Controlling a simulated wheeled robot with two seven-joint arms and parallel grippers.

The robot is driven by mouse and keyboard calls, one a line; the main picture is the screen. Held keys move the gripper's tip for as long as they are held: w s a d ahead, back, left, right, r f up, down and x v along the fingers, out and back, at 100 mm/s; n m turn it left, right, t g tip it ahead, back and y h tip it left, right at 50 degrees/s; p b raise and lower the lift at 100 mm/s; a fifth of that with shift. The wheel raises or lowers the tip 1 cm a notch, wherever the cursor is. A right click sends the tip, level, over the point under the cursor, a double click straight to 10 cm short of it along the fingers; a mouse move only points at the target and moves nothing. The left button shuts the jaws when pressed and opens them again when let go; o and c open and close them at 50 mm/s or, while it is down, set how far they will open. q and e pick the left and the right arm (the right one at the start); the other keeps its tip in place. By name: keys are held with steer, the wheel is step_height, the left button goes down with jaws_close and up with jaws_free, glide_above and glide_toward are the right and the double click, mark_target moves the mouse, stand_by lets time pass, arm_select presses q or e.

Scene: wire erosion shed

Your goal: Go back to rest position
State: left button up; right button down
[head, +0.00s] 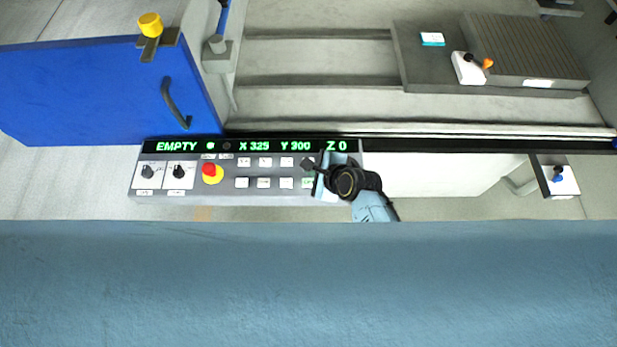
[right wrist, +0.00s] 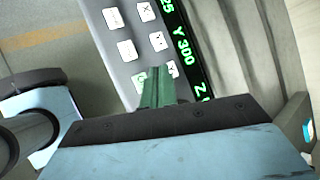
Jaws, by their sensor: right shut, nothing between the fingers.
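My right gripper (head: 308,165) is over the right end of the grey control panel (head: 220,194) in the head view. In the right wrist view its green fingers (right wrist: 158,88) are together and empty, in front of the panel's white buttons (right wrist: 127,50). I cannot tell whether the fingertips touch a button. The panel display (head: 250,146) reads EMPTY, X 325, Y 300, Z 0, and a green light is lit beside EMPTY. My left gripper is not in view.
The panel also has two black knobs and a red emergency button (head: 210,170) on yellow. A blue door (head: 75,95) with a handle stands open at left. The machine bed behind holds a ridged grey block (head: 525,50).

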stand_by(0.8)
steer(key=s+d+r+n+g+h, duration=0.25)
steer(key=s+d+r+n, duration=0.45)
steer(key=s+d+n, duration=0.35)
steer(key=s+d+r+n+g+h, duration=0.1)
steer(key=s+d+r+n+h, duration=0.3)
steer(key=s+d+r+n, duration=0.55)
step_height(320, 180, down, 37)
steer(key=s+d+g+b, duration=0.1)
steer(key=s+b, duration=0.1)
steer(key=b, duration=0.8)
steer(key=s+d+f+b, duration=0.1)
steer(key=s+f+b, duration=0.3)
steer(key=s+f, duration=0.4)
steer(key=s+d+f+n+g+b, duration=0.1)
steer(key=s+f+b, duration=0.3)
steer(key=s+f, duration=0.4)
step_height(320, 180, down, 6)
steer(key=shift+s+d+f, duration=0.15)
steer(key=shift+d+f, duration=0.05)
steer(key=shift+d, duration=0.3)
